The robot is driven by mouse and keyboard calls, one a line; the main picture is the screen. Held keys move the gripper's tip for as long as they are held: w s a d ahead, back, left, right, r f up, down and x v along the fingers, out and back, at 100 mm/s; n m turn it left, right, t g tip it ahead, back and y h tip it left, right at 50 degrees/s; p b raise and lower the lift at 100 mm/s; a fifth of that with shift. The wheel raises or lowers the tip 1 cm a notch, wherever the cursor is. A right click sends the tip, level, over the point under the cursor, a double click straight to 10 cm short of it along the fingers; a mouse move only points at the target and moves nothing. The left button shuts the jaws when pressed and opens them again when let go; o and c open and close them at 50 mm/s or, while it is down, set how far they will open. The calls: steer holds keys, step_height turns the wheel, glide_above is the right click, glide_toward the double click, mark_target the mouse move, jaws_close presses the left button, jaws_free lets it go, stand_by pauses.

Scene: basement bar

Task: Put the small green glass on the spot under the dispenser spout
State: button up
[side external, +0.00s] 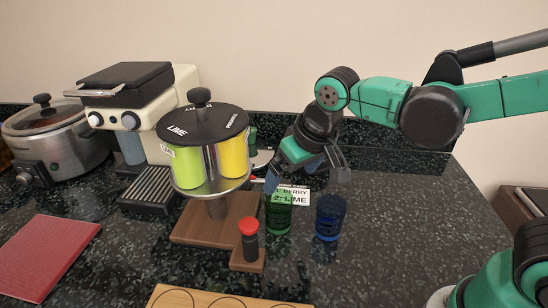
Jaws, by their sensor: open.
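The small green glass (278,216) stands upright on the dark counter, right of the dispenser (208,150). The dispenser has a black lid marked LIME, green and yellow containers and a wooden base (190,226). I cannot make out its spout or the spot under it. My gripper (306,182) points down with its fingers spread and empty. Its left finger is near the top of the green glass in the picture; I cannot tell if they touch. The right finger is above a blue glass (330,218).
A card (291,194) reading BERRY and LIME stands behind the glasses. A red-topped post (249,240) is left of the green glass. A wooden board with circles (200,299) lies in front. A coffee machine (150,100) and a cooker (55,145) stand left. The counter at right is clear.

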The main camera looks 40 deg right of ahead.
steer(key=s+d+t, duration=0.2)
steer(key=s+d, duration=0.3)
steer(key=d, duration=0.1)
steer(key=shift+r+t, duration=0.3)
steer(key=shift+r, duration=0.05)
